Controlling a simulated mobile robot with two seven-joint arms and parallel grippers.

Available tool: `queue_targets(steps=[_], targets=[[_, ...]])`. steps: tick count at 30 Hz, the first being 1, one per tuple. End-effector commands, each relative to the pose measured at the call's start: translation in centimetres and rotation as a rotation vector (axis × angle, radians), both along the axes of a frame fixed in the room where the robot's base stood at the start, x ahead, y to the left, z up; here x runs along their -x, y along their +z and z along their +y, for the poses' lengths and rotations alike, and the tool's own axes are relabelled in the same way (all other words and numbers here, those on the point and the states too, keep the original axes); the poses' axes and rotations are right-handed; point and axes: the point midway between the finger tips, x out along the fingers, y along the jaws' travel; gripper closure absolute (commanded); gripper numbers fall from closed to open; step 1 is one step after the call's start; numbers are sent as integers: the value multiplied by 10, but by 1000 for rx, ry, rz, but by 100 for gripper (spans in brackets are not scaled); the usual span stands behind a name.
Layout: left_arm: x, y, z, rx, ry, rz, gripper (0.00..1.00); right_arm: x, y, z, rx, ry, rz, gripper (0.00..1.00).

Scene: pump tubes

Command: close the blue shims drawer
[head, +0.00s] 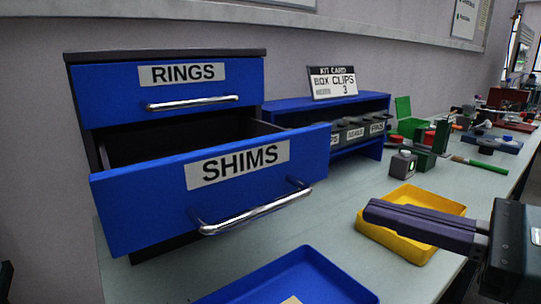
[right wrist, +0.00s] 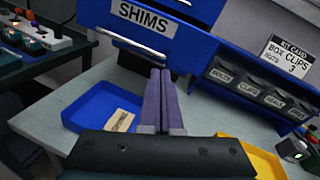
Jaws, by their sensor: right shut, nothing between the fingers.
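The blue SHIMS drawer (head: 150,205) stands pulled out of the dark cabinet, below the RINGS drawer (head: 110,95). Its inside shows dark and looks empty where I can see it. Its silver bar handle (head: 255,212) is on the front. The drawer's front also shows at the top of the right wrist view (right wrist: 175,42). My right gripper (head: 372,212) is shut and empty, in front of and to the right of the drawer, over the yellow tray and apart from the handle. My left gripper is not in view.
A yellow tray (head: 440,205) and a blue tray (head: 335,278) holding a tan label lie on the pale bench. A blue shelf (head: 378,103) with several labelled bins and a kit card (head: 332,82) stands right of the cabinet. Small parts and a green box (head: 405,118) lie farther back.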

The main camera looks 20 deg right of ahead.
Motion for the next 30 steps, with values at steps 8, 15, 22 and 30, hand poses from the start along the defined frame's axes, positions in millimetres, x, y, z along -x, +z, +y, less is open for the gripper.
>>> queue_targets(steps=[8,15,22,30], targets=[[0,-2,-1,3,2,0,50,0,8,-65,-276,-234,36,100],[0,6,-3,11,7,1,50,-39,11,-50,-274,-230,33,100],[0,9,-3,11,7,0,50,-86,10,-32,-272,-228,34,100],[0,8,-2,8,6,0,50,-120,8,-20,-267,-228,35,100]])
